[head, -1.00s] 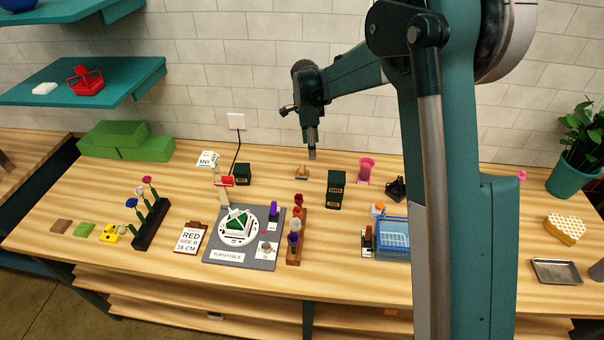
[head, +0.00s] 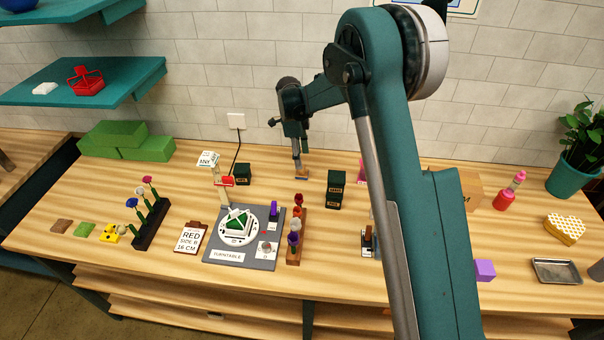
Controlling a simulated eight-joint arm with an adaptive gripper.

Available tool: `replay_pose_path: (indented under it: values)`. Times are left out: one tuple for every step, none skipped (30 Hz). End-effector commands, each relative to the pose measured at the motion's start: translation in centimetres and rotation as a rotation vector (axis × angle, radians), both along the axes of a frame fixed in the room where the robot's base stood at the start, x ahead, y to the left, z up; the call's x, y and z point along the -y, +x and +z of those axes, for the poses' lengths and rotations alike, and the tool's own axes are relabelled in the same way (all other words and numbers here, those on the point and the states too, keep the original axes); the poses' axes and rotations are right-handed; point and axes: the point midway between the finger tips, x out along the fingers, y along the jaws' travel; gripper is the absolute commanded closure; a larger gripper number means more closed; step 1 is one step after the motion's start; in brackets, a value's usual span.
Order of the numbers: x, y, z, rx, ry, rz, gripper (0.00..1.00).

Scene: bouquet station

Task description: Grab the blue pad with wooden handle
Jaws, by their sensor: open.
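The gripper is open.
The turntable (head: 240,226) and a rack of flowers (head: 297,238) are in front.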

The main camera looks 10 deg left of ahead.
Motion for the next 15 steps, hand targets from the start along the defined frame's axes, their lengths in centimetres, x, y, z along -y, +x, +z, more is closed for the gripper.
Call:
replay_pose_path:
  values:
    - [0.0, 0.0, -0.3, 0.0, 0.0, 0.0, 0.49]
    - [0.1, 0.0, -0.5, 0.0, 0.0, 0.0, 0.49]
    - [0.1, 0.0, -0.8, 0.0, 0.0, 0.0, 0.49]
    - [0.1, 0.0, -1.0, 0.0, 0.0, 0.0, 0.49]
    - [0.2, 0.0, -1.2, 0.0, 0.0, 0.0, 0.49]
    - [0.2, 0.0, -1.5, 0.0, 0.0, 0.0, 0.49]
    - [0.2, 0.0, -1.8, 0.0, 0.0, 0.0, 0.49]
    - [0.2, 0.0, -2.0, 0.0, 0.0, 0.0, 0.49]
    - [0.3, 0.0, -2.2, 0.0, 0.0, 0.0, 0.49]
    - [0.3, 0.0, -2.3, 0.0, 0.0, 0.0, 0.49]
    - [0.3, 0.0, -2.4, 0.0, 0.0, 0.0, 0.49]
    - [0.3, 0.0, -2.4, 0.0, 0.0, 0.0, 0.49]
    - [0.3, 0.0, -2.4, 0.0, 0.0, 0.0, 0.49]
    - [0.3, 0.0, -2.4, 0.0, 0.0, 0.0, 0.49]
    - [0.3, 0.0, -2.4, 0.0, 0.0, 0.0, 0.49]
